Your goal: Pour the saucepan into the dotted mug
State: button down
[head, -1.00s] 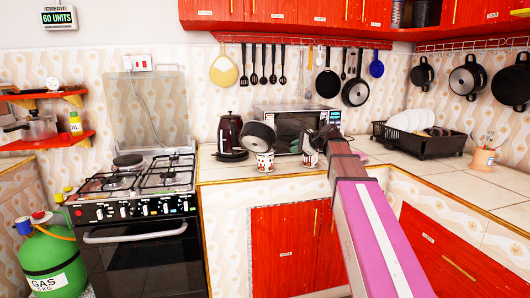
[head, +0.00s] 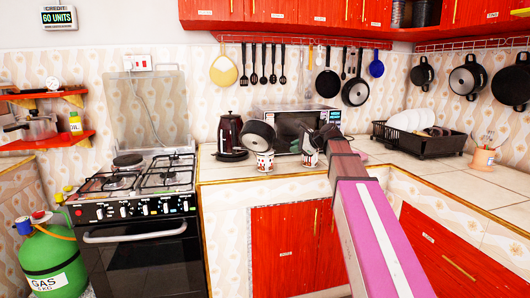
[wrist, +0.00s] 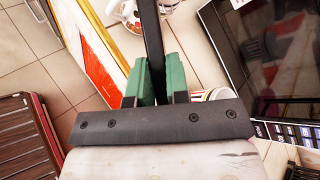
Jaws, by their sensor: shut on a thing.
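The saucepan (head: 258,134) is dark and tilted on its side in the air. It hangs just above a white mug with red and dark marks (head: 264,161) on the counter. A second patterned mug (head: 310,158) stands to the right, below my gripper (head: 318,134). I cannot tell clearly from the marks which mug is dotted. In the wrist view, the green fingers of my gripper (wrist: 157,78) are shut on the black saucepan handle (wrist: 153,40). A mug with red marks (wrist: 127,12) shows at the top there. The saucepan's contents are not visible.
The microwave (head: 295,125) stands behind the saucepan, and a dark kettle (head: 230,135) stands to its left. A black dish rack (head: 420,140) sits at the right. The stove (head: 130,190) is at the left. Counter tiles in front of the rack are clear.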

jog(key=shift+f+m+g, duration=0.5)
jog(key=shift+f, duration=0.2)
dwell(1.3)
jog(key=shift+m+g+p, duration=0.3)
jog(key=shift+m+g, duration=0.1)
jog(key=shift+g, duration=0.1)
dwell(0.9)
